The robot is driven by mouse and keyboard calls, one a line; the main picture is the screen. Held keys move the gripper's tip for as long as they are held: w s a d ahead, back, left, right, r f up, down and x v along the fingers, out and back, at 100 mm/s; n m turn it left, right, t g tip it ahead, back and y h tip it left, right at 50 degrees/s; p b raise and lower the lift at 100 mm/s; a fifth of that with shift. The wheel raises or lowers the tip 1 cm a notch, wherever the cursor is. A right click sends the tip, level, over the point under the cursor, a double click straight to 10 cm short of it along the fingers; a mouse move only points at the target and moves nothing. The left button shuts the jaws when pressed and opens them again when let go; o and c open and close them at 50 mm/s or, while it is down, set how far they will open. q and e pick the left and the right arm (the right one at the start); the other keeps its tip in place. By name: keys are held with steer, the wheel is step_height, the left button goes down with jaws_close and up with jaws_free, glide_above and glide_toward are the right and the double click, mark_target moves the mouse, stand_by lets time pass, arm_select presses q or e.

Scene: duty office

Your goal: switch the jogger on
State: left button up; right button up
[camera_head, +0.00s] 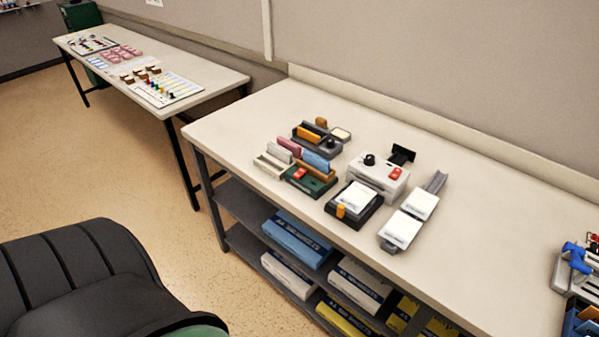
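A white box-shaped machine (364,182) stands on the long workbench (270,115), right of the middle of the view. It looks like the jogger. A black knob (369,159) sits on its top at the left, and a red rocker switch (395,173) at the right. The switch is too small to tell which way it is tipped. A black bracket (402,154) rises just behind the machine. Neither of my grippers shows in the head view.
A black tray with white paper (357,196) stands close in front of the machine, and a grey holder with white stacks (411,217) at its right. Coloured holders (308,176) stand at the left. A dark chair (85,275) fills the lower left. The bench's far left is clear.

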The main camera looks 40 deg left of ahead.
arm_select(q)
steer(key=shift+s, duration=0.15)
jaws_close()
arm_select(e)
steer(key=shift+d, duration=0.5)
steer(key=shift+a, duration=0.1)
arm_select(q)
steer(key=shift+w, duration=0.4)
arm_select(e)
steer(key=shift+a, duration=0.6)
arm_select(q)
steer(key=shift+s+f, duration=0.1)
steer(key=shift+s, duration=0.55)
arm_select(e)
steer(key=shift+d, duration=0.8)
